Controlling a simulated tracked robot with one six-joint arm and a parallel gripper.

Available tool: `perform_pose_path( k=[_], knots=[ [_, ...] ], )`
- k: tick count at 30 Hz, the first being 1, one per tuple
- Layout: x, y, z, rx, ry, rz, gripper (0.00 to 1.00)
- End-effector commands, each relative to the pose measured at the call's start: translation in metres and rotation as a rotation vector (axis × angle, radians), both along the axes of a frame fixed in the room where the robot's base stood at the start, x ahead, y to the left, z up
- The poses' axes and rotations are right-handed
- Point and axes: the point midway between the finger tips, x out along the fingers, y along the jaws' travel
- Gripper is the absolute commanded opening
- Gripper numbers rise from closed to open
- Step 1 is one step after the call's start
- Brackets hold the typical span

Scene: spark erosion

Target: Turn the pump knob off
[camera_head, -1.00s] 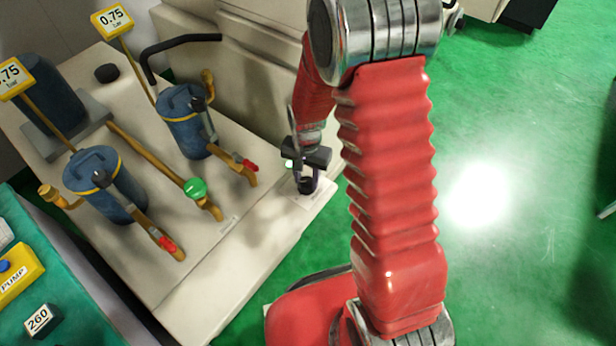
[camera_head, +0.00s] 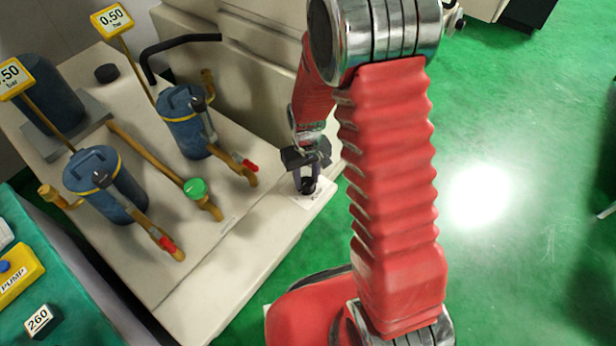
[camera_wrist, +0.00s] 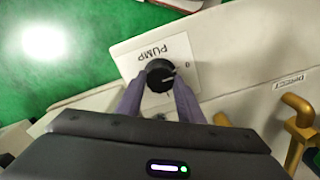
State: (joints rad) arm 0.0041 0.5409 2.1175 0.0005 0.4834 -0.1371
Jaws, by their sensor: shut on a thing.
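The black pump knob (camera_wrist: 159,75) sits on a white plate (camera_wrist: 180,50) marked PUMP, with 0 and I marks around it, in the wrist view. The knob's pale pointer line lies toward the right, between the two marks. My gripper (camera_wrist: 160,92) is shut on the knob, with a finger on each side of it. In the head view my gripper (camera_head: 307,182) is at the bench's right corner, on the knob (camera_head: 308,186). The fingers partly cover the knob there.
Two blue filter housings (camera_head: 186,135) with red-handled valves and a green valve knob (camera_head: 195,187) stand left of my gripper on the pale bench. Both gauge signs (camera_head: 112,19) read 0.50 bar. A yellow PUMP box (camera_head: 18,275) is at lower left. Green floor is clear at right.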

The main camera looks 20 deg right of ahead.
Motion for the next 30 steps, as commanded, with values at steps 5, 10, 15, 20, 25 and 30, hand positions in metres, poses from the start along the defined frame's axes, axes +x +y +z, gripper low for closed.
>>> perform_pose_path(
  k=[5, 10, 15, 20, 25, 30],
  knots=[
    [0.0039, 0.0010, 0.0023, 0.000, -0.010, 0.036, 0.12],
    [0.0038, 0.0009, 0.0023, 0.000, -0.009, 0.043, 0.12],
    [0.0037, 0.0007, 0.0023, 0.000, -0.009, 0.043, 0.12],
    [0.0032, 0.0004, 0.0019, 0.000, -0.008, 0.042, 0.41],
    [0.0016, 0.0000, 0.0010, 0.000, -0.004, 0.041, 0.53],
    [0.0008, -0.0002, 0.0006, -0.001, -0.002, 0.041, 0.53]
  ],
)
